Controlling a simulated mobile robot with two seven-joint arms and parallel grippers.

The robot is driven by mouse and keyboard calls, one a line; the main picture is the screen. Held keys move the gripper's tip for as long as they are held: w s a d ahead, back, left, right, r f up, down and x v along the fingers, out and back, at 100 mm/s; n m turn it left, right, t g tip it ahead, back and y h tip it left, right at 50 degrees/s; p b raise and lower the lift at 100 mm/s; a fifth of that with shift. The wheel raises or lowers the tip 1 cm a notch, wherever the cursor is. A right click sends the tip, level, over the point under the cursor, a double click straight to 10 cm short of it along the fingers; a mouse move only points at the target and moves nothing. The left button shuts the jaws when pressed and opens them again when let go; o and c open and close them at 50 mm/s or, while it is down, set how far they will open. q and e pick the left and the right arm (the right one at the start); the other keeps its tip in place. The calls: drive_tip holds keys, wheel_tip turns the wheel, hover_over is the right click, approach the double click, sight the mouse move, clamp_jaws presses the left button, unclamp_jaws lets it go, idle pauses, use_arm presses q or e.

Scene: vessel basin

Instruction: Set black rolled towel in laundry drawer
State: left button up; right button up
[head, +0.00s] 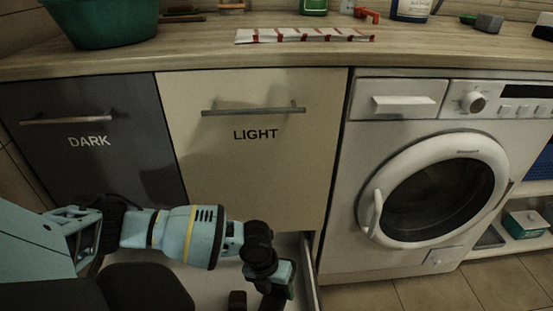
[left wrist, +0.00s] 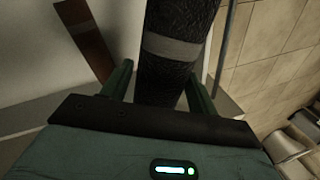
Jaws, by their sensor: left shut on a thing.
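The black rolled towel (left wrist: 172,55) has a grey band and stands between the two green fingers of my left gripper (left wrist: 160,88) in the left wrist view. The gripper is shut on it. In the head view my left gripper (head: 275,283) reaches down over an open, pale drawer (head: 308,268) below the front marked LIGHT (head: 255,165). The towel is hard to make out there, mostly hidden by the gripper and the frame's lower edge. I cannot tell whether it touches the drawer floor. My right gripper is not in view.
A dark front marked DARK (head: 88,165) is to the left, and a washing machine (head: 440,180) to the right. A brown object (left wrist: 85,38) lies beside the towel. The counter above holds a green basin (head: 100,25) and a striped cloth (head: 305,35).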

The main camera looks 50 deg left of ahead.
use_arm(q)
drive_tip(key=a+b+x, duration=0.1)
drive_tip(key=x, duration=0.3)
drive_tip(key=s+b+x, duration=0.1)
drive_tip(key=b+x, duration=0.1)
drive_tip(key=x, duration=0.2)
drive_tip(key=a+b+x, duration=0.1)
drive_tip(key=b+x, duration=0.1)
drive_tip(key=x, duration=0.3)
drive_tip(key=shift+s+a+f, duration=0.2)
drive_tip(key=shift+a+f, duration=0.15)
drive_tip(key=shift+f, duration=0.5)
drive_tip(key=shift+s+a+b+x, duration=0.1)
drive_tip(key=shift+a+b+x, duration=0.1)
drive_tip(key=shift+b+x, duration=0.6)
drive_tip(key=shift+s+a+b+x, duration=0.1)
drive_tip(key=shift+a+b+x, duration=0.15)
drive_tip(key=shift+x, duration=0.9)
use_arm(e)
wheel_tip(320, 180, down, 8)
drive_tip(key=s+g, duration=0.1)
use_arm(q)
drive_tip(key=shift+f, duration=0.2)
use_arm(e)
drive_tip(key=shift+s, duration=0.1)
use_arm(q)
drive_tip(key=shift+f, duration=0.15)
drive_tip(key=o, duration=1)
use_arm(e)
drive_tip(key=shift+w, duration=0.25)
